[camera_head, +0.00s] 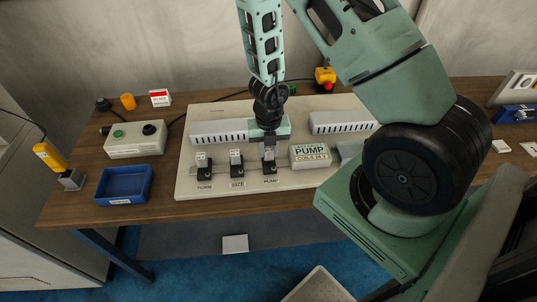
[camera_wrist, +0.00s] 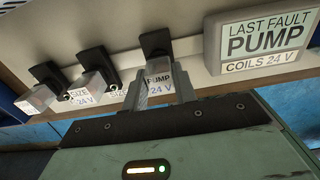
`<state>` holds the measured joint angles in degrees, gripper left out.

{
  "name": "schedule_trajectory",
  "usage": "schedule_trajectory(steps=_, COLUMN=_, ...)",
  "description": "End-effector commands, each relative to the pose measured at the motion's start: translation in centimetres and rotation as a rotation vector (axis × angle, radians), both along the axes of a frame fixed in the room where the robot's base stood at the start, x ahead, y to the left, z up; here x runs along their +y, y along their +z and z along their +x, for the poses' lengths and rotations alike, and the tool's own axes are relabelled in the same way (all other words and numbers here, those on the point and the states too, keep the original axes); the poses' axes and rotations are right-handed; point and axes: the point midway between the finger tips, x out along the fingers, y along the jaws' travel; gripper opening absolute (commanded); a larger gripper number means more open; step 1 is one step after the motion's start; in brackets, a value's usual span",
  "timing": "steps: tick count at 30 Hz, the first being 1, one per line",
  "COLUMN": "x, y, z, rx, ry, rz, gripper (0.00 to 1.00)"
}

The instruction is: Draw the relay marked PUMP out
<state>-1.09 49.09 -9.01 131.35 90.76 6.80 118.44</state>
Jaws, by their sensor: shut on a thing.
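The relay marked PUMP is a small clear block with a white label, between my gripper's fingers in the wrist view (camera_wrist: 160,86). My gripper (camera_head: 269,146) is shut on it, above the black PUMP socket (camera_head: 270,170) at the right end of the row. The socket also shows behind the relay in the wrist view (camera_wrist: 155,42). I cannot tell whether the relay is still seated. Two other clear relays, the left one (camera_head: 202,160) and the SIZE one (camera_head: 236,158), sit on black sockets to the left.
A sign (camera_head: 309,155) reading LAST FAULT PUMP, COILS 24 V stands close to the right of the PUMP socket. Slotted grey ducts (camera_head: 219,132) run behind the row. An empty-looking blue tray (camera_head: 124,184) is on the table at left, beside a control box (camera_head: 135,139).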

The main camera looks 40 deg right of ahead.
Motion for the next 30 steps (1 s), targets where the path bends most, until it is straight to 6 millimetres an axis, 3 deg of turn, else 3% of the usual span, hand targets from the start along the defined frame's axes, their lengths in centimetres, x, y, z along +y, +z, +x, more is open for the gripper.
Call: schedule_trajectory(steps=30, x=0.0, y=6.0, z=0.0, rx=0.000, ry=-0.001, rz=0.000, gripper=0.04)
